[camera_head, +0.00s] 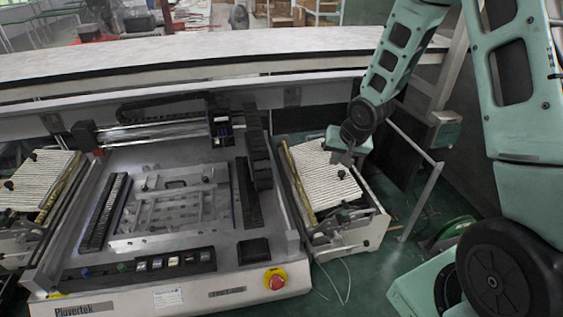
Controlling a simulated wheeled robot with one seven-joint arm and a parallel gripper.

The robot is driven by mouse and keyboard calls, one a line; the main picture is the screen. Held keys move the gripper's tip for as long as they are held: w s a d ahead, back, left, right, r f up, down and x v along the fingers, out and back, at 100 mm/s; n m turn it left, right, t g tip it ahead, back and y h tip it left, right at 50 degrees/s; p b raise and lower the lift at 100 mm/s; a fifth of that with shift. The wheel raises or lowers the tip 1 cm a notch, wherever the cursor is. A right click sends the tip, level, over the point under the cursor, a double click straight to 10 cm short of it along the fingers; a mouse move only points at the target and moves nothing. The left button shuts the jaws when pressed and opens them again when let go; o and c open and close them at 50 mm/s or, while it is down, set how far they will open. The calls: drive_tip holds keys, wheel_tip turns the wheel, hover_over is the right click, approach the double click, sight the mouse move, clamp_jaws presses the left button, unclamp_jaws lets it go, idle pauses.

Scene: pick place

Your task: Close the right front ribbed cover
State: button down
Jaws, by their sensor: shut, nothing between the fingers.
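The right front ribbed cover (320,184) is a white ribbed panel on the box to the right of the machine. It looks slanted, with a brass-coloured strip along its left side. I cannot tell exactly how far it stands from its box (372,232). My gripper (343,157) is at the far right part of this cover, with its fingers shut and nothing between them. It overlaps the cover in the view; I cannot tell whether it touches. A similar ribbed cover (45,178) is on the left side of the machine.
The machine bed (215,255) fills the centre, with a red emergency button (275,279) at its front right. A metal rail frame (421,198) stands right of the box. A long pale counter (200,52) runs behind. Thin cables (345,285) lie on the green floor.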

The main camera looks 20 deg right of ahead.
sight(346, 181)
drive_tip(key=d+f, duration=0.2)
drive_tip(key=d+f+b, duration=0.1)
drive_tip(key=shift+s+d+f, duration=0.25)
drive_tip(key=shift+s+d, duration=0.1)
drive_tip(key=shift+d, duration=0.05)
drive_tip(key=shift+s+d+f, duration=0.15)
drive_tip(key=shift+s+f, duration=0.05)
drive_tip(key=shift+f, duration=0.05)
